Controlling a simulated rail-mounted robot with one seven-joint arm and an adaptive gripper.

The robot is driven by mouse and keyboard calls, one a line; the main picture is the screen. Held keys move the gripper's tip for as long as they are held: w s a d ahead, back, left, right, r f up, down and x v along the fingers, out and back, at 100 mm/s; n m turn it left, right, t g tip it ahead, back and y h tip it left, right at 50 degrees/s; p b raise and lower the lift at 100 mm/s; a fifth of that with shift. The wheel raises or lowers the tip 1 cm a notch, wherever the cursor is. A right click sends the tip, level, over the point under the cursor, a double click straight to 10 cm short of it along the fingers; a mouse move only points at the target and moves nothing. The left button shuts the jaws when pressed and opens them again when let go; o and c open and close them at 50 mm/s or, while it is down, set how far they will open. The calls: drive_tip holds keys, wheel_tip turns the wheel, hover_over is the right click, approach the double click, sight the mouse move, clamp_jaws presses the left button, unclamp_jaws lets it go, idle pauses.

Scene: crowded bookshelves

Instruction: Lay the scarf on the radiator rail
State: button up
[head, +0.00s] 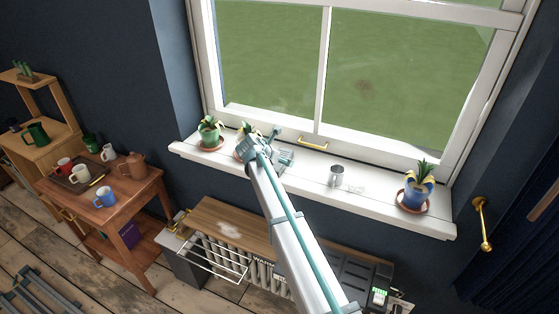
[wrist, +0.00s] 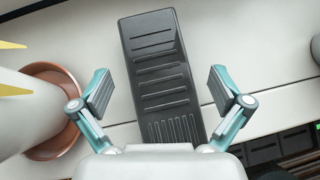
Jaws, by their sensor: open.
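I cannot make out a scarf in either view. A thin white rail (head: 213,262) projects in front of the ribbed radiator (head: 262,272) below the window in the head view; nothing is seen draped over it. My gripper (head: 277,146) is over the windowsill, beside the middle plant and well above the rail. In the wrist view my gripper (wrist: 160,88) has its two grey-padded fingers spread apart. A dark grey ribbed piece (wrist: 158,70) shows between them, against the pale sill; I cannot tell whether it is part of my gripper. Neither finger touches it.
Potted plants stand on the sill (head: 315,177), at left (head: 209,134), beside my gripper (head: 240,151) and at right (head: 415,194). A metal cup (head: 336,176) stands between. A wooden shelf (head: 228,218) covers the radiator. A side table (head: 103,198) with mugs is left.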

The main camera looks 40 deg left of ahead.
drive_tip(key=c, duration=1.4)
